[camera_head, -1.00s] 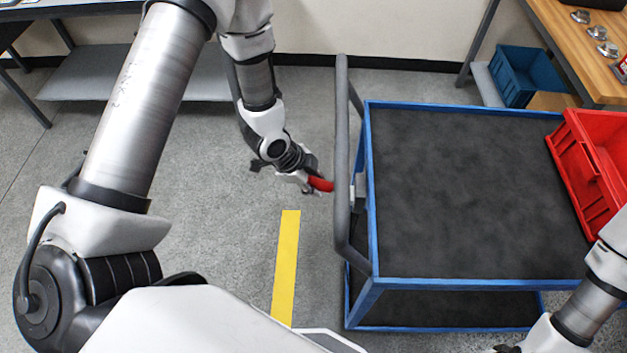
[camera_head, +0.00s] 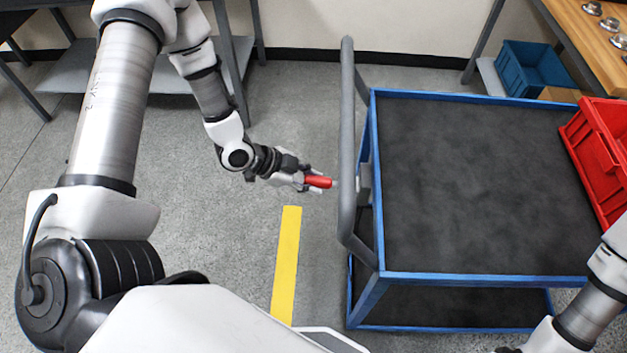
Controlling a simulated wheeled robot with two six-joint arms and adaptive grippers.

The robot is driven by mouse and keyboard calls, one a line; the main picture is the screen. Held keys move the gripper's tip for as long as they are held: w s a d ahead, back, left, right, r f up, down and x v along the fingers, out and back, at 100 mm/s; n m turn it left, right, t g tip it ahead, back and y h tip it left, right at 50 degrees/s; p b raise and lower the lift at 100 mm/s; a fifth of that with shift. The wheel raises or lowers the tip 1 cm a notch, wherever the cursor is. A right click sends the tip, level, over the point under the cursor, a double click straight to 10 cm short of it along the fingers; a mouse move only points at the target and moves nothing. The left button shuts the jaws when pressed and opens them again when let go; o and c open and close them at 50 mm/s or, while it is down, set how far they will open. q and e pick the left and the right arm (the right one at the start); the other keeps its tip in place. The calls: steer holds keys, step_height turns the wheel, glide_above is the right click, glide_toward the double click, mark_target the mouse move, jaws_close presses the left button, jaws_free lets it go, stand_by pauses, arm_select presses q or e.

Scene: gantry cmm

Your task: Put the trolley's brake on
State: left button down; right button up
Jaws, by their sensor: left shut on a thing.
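The trolley (camera_head: 378,150) has a blue frame, a dark top deck and a grey push handle (camera_head: 346,140) on its left side. A red brake grip (camera_head: 318,181) sticks out to the left, just past the push handle. A grey bracket (camera_head: 364,180) shows on the trolley's side at the same height. My left gripper (camera_head: 308,181) is shut on the red grip from the left. The push handle hides how the grip joins the trolley. My right arm shows at the lower right, but its gripper is out of the frame.
A red crate (camera_head: 600,165) stands on the deck's right side. A blue bin (camera_head: 532,70) sits by a wooden bench (camera_head: 590,45) at the back right. A yellow floor strip (camera_head: 286,265) lies left of the trolley. The floor around my left gripper is clear.

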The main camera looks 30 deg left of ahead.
arm_select(q)
step_height(320, 180, down, 7)
steer(key=d+t+h+b, duration=0.1)
steer(key=t+h+b, duration=0.2)
steer(key=b, duration=1)
steer(key=shift+w+d+n+t+h+b, duration=0.15)
steer(key=shift+w+n+t+h+b, duration=0.2)
steer(key=shift+h, duration=1.35)
steer(key=c, duration=0.9)
jaws_free()
steer(key=shift+d, duration=0.1)
steer(key=shift+r, duration=0.1)
steer(key=f+v, duration=0.1)
steer(key=v, duration=0.6)
steer(key=shift+a+r, duration=0.2)
steer(key=shift+r, duration=0.25)
